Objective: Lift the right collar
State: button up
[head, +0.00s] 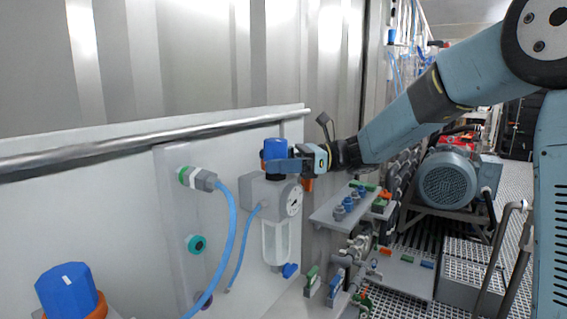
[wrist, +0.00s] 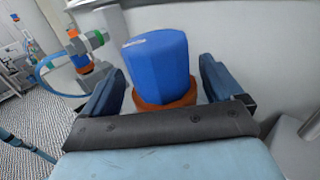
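A blue knob (head: 276,148) tops the grey regulator with a gauge on the panel; it fills the middle of the wrist view (wrist: 158,65). The right collar (wrist: 165,103) is an orange ring around this knob's base, partly hidden behind my gripper's palm edge. In the head view my gripper hides most of the collar. My gripper (head: 287,164) is at the knob's height, reaching in from the right. In the wrist view its two fingers (wrist: 163,70) stand apart on either side of the knob, with gaps visible. The gripper is open and holds nothing.
Another blue knob (head: 68,289) with an orange collar (head: 97,309) is at the lower left. Blue hoses (head: 230,225) hang from panel fittings. A metal rail (head: 150,135) runs above. A shelf with small valves (head: 345,205) is right of the regulator.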

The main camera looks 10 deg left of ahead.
jog(key=shift+w+d, duration=0.1)
jog(key=shift+d, duration=0.05)
jog(key=v, duration=1.3)
jog(key=shift+d, duration=0.2)
jog(key=shift+f, duration=0.1)
